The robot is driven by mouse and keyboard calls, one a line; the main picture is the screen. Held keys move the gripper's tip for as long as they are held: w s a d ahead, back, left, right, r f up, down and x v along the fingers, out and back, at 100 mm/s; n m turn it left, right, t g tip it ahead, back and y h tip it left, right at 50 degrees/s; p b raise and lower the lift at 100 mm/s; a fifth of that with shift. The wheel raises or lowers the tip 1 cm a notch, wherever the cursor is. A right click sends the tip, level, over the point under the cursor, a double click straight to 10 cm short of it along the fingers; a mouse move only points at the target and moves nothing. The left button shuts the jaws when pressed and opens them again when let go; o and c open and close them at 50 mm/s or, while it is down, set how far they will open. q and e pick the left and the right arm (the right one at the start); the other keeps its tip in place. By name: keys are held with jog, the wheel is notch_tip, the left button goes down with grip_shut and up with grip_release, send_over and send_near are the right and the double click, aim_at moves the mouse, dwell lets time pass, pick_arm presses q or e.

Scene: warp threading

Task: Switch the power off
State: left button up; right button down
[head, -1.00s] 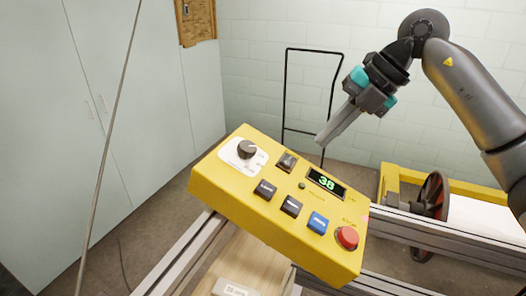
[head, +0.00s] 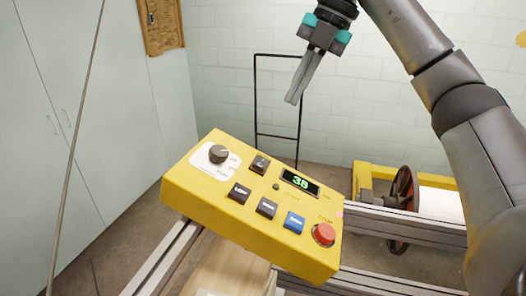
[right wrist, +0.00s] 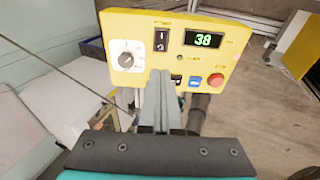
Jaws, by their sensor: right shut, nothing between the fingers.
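A yellow control box (head: 250,210) stands on a metal frame in the middle of the head view. Its black power rocker switch (head: 260,165) sits at the top, between the round knob (head: 218,153) and the lit green display (head: 300,182) reading 38. In the right wrist view the switch (right wrist: 161,40) is upright, with marks on its two halves. My right gripper (head: 292,98) is shut and empty, above and behind the box, apart from it. In the right wrist view its fingers point toward the panel and hide part of the lower buttons. My left gripper is not in view.
The box also carries black buttons (head: 266,207), a blue button (head: 294,222) and a red stop button (head: 324,234). A thin dark rod (head: 75,150) crosses the left side. A black stand (head: 256,110) and a dark red wheel (head: 404,195) are behind.

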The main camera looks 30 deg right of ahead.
jog(key=b, duration=0.2)
send_near(259, 164)
jog(key=x, duration=0.7)
